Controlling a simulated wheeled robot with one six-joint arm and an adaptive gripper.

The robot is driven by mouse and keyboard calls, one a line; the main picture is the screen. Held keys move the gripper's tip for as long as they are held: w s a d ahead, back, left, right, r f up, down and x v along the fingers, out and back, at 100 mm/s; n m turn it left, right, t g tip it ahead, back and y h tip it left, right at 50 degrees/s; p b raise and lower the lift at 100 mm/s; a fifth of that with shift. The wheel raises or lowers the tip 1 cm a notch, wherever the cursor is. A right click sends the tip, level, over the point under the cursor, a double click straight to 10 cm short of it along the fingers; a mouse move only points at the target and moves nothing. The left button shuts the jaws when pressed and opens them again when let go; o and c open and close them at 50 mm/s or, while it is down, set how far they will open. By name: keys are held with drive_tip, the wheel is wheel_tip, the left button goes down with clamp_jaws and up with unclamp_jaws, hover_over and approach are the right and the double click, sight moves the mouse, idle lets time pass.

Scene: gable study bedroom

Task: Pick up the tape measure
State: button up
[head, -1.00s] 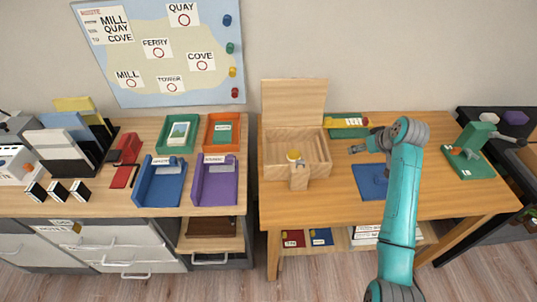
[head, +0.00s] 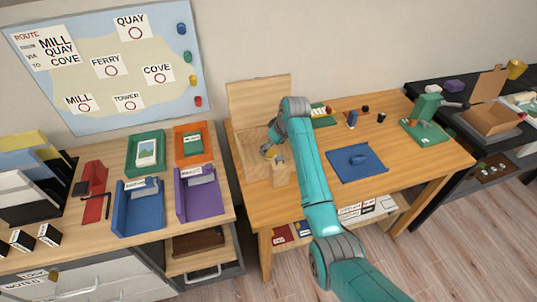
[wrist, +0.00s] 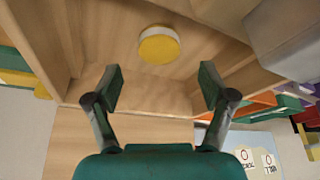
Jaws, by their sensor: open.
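A round yellow thing with a pale top, which looks like the tape measure (wrist: 159,46), lies in the open wooden box (wrist: 60,40). In the head view the box (head: 247,150) stands at the left of the wooden desk, and a bit of yellow (head: 280,154) shows beside my gripper (head: 270,149). In the wrist view my gripper (wrist: 161,86) is open and empty. Its two fingers are spread wide, and the yellow thing shows beyond the gap between them, apart from both. My arm hides part of the box in the head view.
A wooden block (head: 280,174) is at the box's front, and the raised lid (head: 259,98) is behind. A blue mat (head: 372,173) with a blue object lies to the right. Blue (head: 138,220) and purple (head: 198,203) trays stand on the left desk.

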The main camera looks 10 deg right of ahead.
sight(270, 152)
drive_tip(key=shift+x, duration=2.25)
drive_tip(key=shift+s+d, duration=0.1)
drive_tip(key=c, duration=1.3)
